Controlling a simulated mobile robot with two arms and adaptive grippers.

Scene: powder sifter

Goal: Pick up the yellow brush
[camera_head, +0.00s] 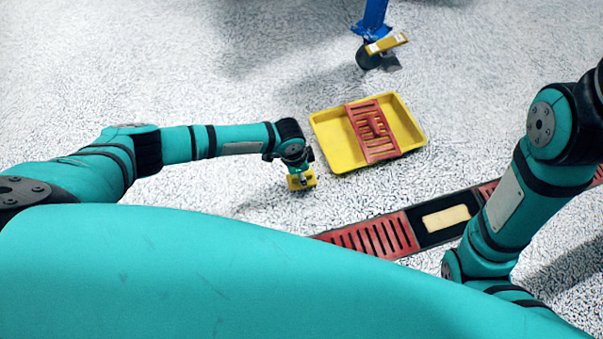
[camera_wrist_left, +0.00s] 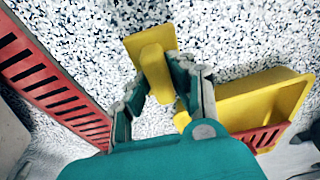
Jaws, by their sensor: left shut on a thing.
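The yellow brush (camera_head: 306,182) is at the end of my left arm, left of the yellow tray. In the left wrist view the brush (camera_wrist_left: 153,64) is a yellow block standing out between the fingers. My left gripper (camera_head: 298,174) is shut on it; the two fingers show on either side in the left wrist view (camera_wrist_left: 158,86). Whether the brush touches the floor or hangs just above it, I cannot tell. My right arm comes in at the right, but its gripper is not visible.
A yellow tray (camera_head: 341,162) lies on the speckled floor with a red slotted grate (camera_head: 367,117) across it. A floor channel has red grates (camera_head: 372,238) and an open dark section with a pale block (camera_head: 446,218). A blue leg with a caster (camera_head: 369,57) stands behind.

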